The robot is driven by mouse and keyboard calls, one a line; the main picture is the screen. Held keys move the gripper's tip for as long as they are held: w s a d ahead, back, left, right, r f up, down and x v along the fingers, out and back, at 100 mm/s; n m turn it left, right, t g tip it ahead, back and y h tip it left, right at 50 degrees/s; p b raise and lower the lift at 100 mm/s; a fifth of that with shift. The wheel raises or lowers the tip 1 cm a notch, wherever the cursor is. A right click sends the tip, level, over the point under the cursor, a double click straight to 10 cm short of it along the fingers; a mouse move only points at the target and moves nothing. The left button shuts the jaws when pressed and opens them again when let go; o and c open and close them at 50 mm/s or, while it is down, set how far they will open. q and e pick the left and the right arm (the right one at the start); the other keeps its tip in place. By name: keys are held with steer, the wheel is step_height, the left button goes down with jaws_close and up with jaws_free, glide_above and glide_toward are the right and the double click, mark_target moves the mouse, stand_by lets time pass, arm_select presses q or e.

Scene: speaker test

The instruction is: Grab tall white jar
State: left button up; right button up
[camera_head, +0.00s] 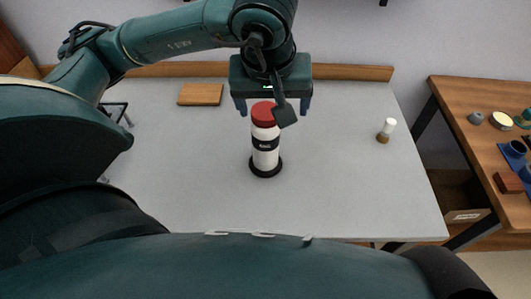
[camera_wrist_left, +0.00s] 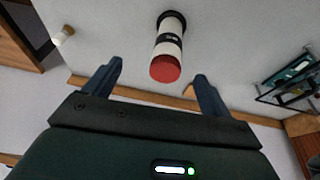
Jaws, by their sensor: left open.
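The tall white jar (camera_head: 265,148) stands upright near the middle of the grey table, with a red lid, a dark label band and a dark round base. My left gripper (camera_head: 272,108) is above and behind it in the head view, with fingers pointing down and spread apart. In the left wrist view the jar (camera_wrist_left: 167,45) shows beyond the open fingertips (camera_wrist_left: 160,72), its red lid toward the gap between them. The gripper holds nothing. Whether the lid is between the fingers in depth is hard to tell. My right gripper is not in view.
A wooden block (camera_head: 200,94) lies at the table's back left. A small white-topped bottle (camera_head: 386,130) stands at the right. A black wire stand (camera_head: 117,112) is at the left edge. A wooden side table (camera_head: 490,130) with several items stands right. The table front is clear.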

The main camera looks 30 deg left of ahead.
mark_target(266, 112)
arm_select(q)
steer(key=shift+t+y, duration=0.3)
steer(key=shift+y, duration=0.4)
steer(key=w+a+f, duration=0.2)
steer(key=f, duration=0.1)
steer(key=w+a+f+b, duration=0.1)
steer(key=shift+a+f, duration=0.3)
steer(key=shift+a, duration=0.05)
steer(key=shift+w+p+x, duration=0.1)
steer(key=shift+p+x, duration=0.1)
steer(key=shift+x, duration=1.45)
steer(key=shift+w+p+x, duration=0.15)
steer(key=shift+x, duration=1.5)
steer(key=shift+r, duration=0.1)
steer(key=shift+c, duration=0.5)
jaws_close()
steer(key=shift+w+r, duration=0.1)
steer(key=shift+r, duration=0.05)
